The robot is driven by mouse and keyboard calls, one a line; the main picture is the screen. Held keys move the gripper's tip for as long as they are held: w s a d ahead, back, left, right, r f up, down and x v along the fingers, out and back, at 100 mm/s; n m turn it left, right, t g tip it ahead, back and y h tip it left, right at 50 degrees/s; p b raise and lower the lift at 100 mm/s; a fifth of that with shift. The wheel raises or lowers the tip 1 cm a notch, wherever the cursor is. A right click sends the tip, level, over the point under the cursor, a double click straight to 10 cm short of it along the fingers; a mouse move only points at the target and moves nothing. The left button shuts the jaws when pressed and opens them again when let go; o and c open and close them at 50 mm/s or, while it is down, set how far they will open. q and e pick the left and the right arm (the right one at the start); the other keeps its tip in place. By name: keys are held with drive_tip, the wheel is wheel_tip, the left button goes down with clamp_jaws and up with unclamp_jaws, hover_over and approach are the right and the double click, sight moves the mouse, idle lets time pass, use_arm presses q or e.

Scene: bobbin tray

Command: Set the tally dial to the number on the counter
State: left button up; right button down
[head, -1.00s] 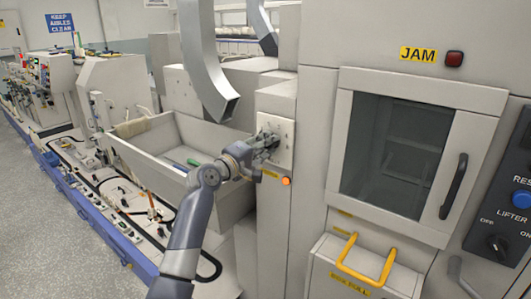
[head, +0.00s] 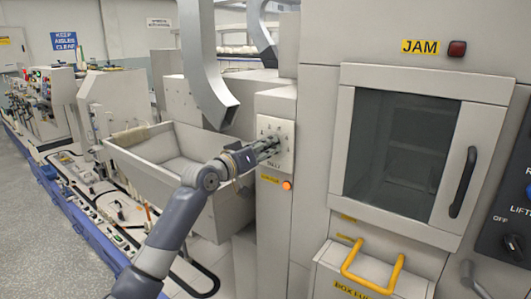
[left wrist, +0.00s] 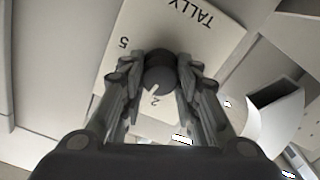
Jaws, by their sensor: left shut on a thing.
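The tally dial is a dark round knob (left wrist: 160,72) on a pale plate (left wrist: 115,55) marked TALLY. In the left wrist view its white pointer mark aims at the printed 2, and a 5 shows on the left of the plate. In the head view the plate (head: 287,155) is on the front of a grey machine column. My left gripper (head: 271,143) is shut on the dial; its fingers (left wrist: 160,80) flank the knob in the left wrist view. I cannot make out a counter number in these frames. My right gripper is not in view.
An orange lamp (head: 287,185) sits just below the plate. A curved metal chute (head: 208,75) hangs left of it, above a grey bin (head: 140,160). A windowed door (head: 400,160) and a yellow handle (head: 372,270) are to the right.

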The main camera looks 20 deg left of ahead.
use_arm(q)
drive_tip(key=m, duration=0.5)
drive_tip(key=shift+f+m+b, duration=0.2)
drive_tip(key=shift+m+b, duration=0.1)
drive_tip(key=shift+b, duration=0.05)
drive_tip(key=shift+m+p, duration=0.3)
drive_tip(key=shift+m, duration=1.8)
drive_tip(key=o, duration=1.1)
drive_tip(key=shift+r, duration=0.1)
drive_tip(key=v, duration=1.2)
